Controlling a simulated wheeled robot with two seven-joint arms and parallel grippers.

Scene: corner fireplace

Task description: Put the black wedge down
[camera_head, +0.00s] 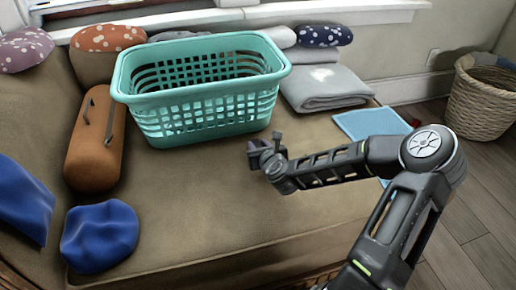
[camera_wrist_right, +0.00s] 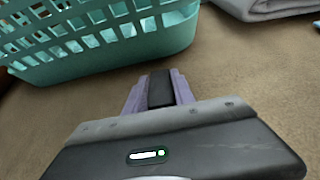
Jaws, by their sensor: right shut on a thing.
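My right gripper (camera_head: 265,153) is above the brown cushioned seat (camera_head: 190,215), just in front of the teal basket. In the right wrist view the gripper (camera_wrist_right: 160,88) is shut on the black wedge (camera_wrist_right: 160,90), a small dark block between its purple-grey fingers. The fingers hide the wedge's sides. In the head view the wedge is too small and dark to tell from the gripper. I cannot tell whether the wedge touches the seat. My left gripper is not in view.
A teal laundry basket (camera_head: 205,120) stands behind the gripper. Folded grey cloths (camera_head: 325,88) and a light blue cloth (camera_head: 370,123) lie to the right. A brown bag (camera_head: 95,145) and a blue cloth (camera_head: 100,238) are at left. The seat's middle is clear.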

